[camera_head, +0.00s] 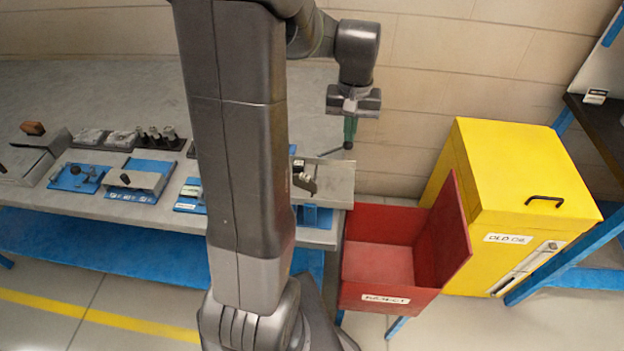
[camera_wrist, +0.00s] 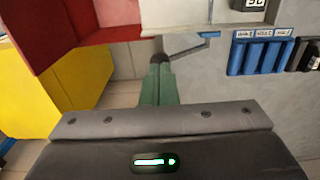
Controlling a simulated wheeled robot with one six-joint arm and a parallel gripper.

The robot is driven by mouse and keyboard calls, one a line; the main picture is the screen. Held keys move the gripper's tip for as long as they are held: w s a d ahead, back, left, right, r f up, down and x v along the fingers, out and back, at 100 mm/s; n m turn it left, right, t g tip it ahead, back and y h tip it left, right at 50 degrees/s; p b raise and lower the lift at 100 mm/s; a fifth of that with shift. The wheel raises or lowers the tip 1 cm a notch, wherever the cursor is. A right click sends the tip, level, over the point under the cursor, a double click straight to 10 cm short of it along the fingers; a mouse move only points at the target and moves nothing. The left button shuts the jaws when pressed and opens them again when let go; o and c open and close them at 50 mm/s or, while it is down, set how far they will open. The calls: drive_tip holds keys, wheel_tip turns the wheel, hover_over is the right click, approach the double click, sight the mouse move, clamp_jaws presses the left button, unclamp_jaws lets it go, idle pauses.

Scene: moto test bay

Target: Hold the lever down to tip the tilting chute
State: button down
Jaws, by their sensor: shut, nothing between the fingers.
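The tilting chute (camera_head: 337,184) is a pale grey tray at the right end of the bench, with small dark and light parts at its left end. Its edge also shows at the top of the wrist view (camera_wrist: 195,12). I cannot tell its exact tilt. The lever (camera_head: 333,152) is a thin rod with a dark round knob, at the chute's far side; its rod shows in the wrist view (camera_wrist: 192,49). My gripper (camera_head: 349,139) points down with its green fingers shut and empty. The fingertips (camera_wrist: 160,68) are at the knob and partly hide it; contact is unclear.
An open red bin (camera_head: 385,250) stands below the chute's right end, beside a yellow cabinet (camera_head: 525,185) with a black handle. Several blue fixtures, including a blue plate (camera_head: 78,178), sit along the grey bench. The brick wall is close behind my gripper.

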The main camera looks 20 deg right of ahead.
drive_tip(key=shift+f, duration=0.15)
drive_tip(key=shift+f+b, duration=0.35)
drive_tip(key=shift+f, duration=0.15)
